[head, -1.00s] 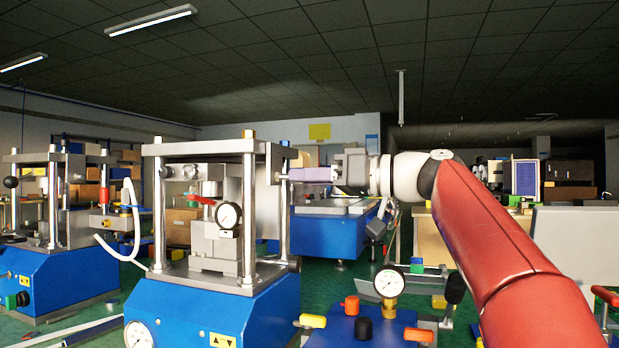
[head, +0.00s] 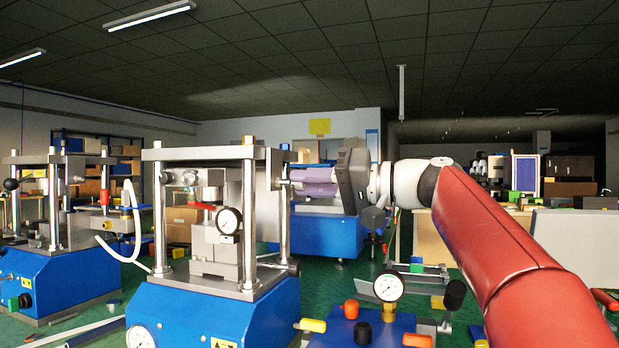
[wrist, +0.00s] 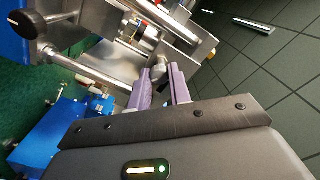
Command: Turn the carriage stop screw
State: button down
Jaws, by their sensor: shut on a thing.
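The carriage stop screw (wrist: 159,69) is a small grey metal knob on the side of the crimping press (head: 212,310). In the wrist view it sits between the purple fingertips of my gripper (wrist: 163,74). My gripper also shows in the head view (head: 296,181), reaching in from the right to the press's right-hand post, with its dark palm turned broad side to the camera. The fingers are shut on the screw. In the head view the screw itself is mostly hidden by the fingers and the post.
The press has a round gauge (head: 229,221) and a metal top plate (head: 213,153). A blue unit with a gauge (head: 389,285) and coloured handles stands below my arm. Another blue press (head: 50,280) stands at left. A blue machine (head: 322,235) is behind my gripper.

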jog(key=shift+m+p, duration=2.2)
jog(key=shift+m, duration=3.4)
jog(key=shift+f, duration=0.1)
jog(key=c, duration=1.3)
grip_release()
jog(key=v, duration=0.7)
jog(key=shift+d+b, duration=0.4)
jog(key=shift+b, duration=0.05)
jog(key=shift+s, duration=0.1)
